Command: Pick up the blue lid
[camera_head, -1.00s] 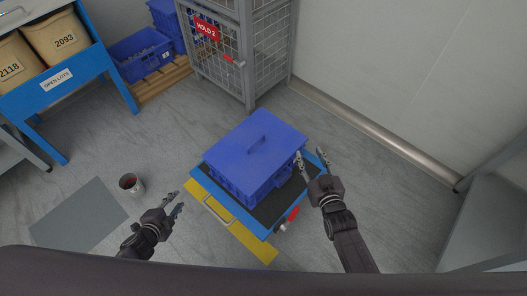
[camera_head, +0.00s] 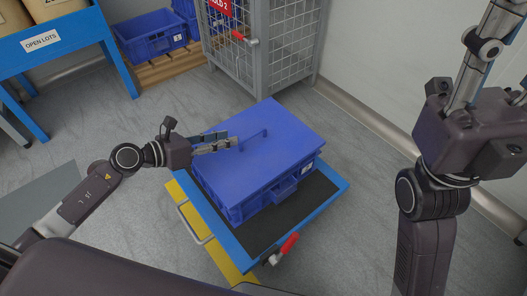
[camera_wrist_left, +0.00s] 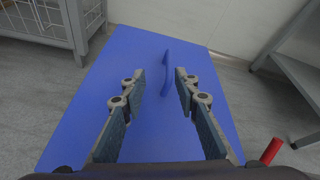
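The blue lid (camera_head: 285,145) lies flat on a blue crate (camera_head: 295,186), with a raised bar handle on its top. The lid fills the middle of the left wrist view (camera_wrist_left: 150,135), its handle upright beyond the fingertips, roughly between their lines. My left gripper (camera_head: 228,141) is over the lid's left part, close to the handle; its fingers are apart and empty. In the left wrist view the left gripper (camera_wrist_left: 158,75) is open. My right gripper (camera_head: 508,60) is raised at the right edge, away from the lid; its fingers look spread, partly cut off.
The crate stands on a blue cart (camera_head: 323,205) with a dark top and a red-handled lever (camera_head: 288,245). A yellow floor plate (camera_head: 185,210) lies at its left. A wire cage (camera_head: 265,45) and blue bins (camera_head: 150,35) stand behind. A blue table (camera_head: 50,65) is at upper left.

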